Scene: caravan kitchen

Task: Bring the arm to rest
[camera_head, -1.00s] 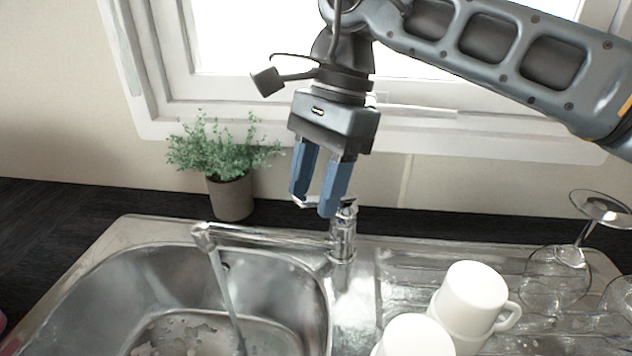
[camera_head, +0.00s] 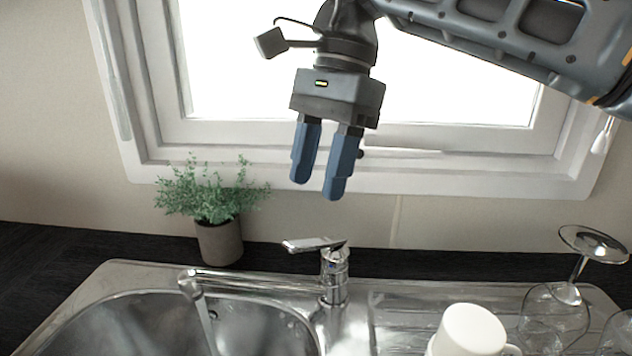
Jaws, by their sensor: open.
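My gripper (camera_head: 318,190) hangs in the upper middle of the head view, in front of the window. Its two blue fingers point down and stand apart, with nothing between them. The fingertips are above the lever of the chrome tap (camera_head: 335,275) in the picture and clear of it. The lever points left. Water runs from the spout into the sink (camera_head: 120,305). The upper part of my arm is cut off by the top and right edges.
A potted plant (camera_head: 219,240) stands behind the sink, left of the tap. A white mug (camera_head: 470,330) and upturned wine glasses (camera_head: 553,310) are on the drainer at right. The window (camera_head: 400,100) is behind my arm. The wall between plant and glasses is bare.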

